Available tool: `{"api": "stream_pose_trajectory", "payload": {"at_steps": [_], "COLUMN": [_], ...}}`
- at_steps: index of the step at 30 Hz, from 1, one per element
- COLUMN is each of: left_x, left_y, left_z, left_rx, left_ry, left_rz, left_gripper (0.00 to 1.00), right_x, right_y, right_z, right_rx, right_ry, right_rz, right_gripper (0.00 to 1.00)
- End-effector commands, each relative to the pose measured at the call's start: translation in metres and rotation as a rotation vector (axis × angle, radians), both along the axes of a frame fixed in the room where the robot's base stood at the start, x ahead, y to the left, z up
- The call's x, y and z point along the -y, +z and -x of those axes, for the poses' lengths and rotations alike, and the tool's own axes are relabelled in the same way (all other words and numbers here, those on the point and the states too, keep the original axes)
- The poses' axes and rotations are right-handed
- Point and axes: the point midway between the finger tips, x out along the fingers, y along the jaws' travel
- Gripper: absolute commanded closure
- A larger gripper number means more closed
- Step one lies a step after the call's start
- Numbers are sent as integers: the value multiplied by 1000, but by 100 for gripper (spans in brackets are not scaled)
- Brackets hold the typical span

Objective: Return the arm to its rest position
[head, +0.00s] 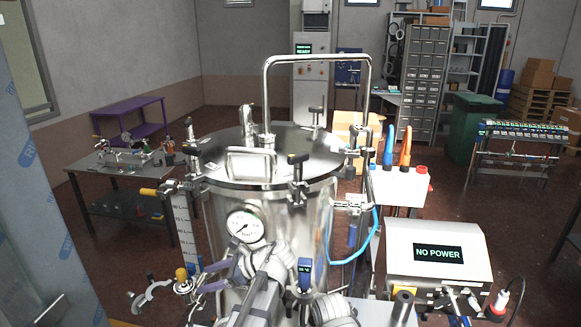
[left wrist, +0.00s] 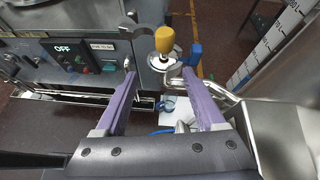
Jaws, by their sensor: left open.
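My left gripper (head: 197,279) has purple fingers and is low in front of the steel tank (head: 281,225), left of its pressure gauge (head: 245,226). In the left wrist view the fingers (left wrist: 158,70) are spread apart, with nothing gripped between them. A valve with a yellow knob (left wrist: 165,40) shows just beyond the fingertips; it also shows in the head view (head: 182,275). I cannot tell whether a finger touches the valve. My left arm covers part of the lower tank. My right gripper is not in view.
A control box reading NO POWER (head: 438,253) stands at right. A blue hose (head: 352,257) loops beside the tank. A level scale (head: 185,228) stands upright left of it. A panel reading OFF (left wrist: 75,50) shows in the wrist view. A workbench (head: 108,180) stands at left.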

Motion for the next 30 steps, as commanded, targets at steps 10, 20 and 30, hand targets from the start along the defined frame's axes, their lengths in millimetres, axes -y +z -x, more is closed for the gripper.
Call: {"api": "stream_pose_trajectory", "payload": {"at_steps": [10,20,30], "left_x": [121,207,218], "left_y": [-144,-191,-193], "left_z": [90,151,157], "left_rx": [499,636,644], "left_ry": [438,917,990], "left_rz": [578,843,865], "left_gripper": [28,28,28], "right_x": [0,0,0], "right_y": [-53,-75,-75], "right_z": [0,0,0], "right_rx": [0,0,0], "right_ry": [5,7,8], "right_rz": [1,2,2], "right_gripper": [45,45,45]}}
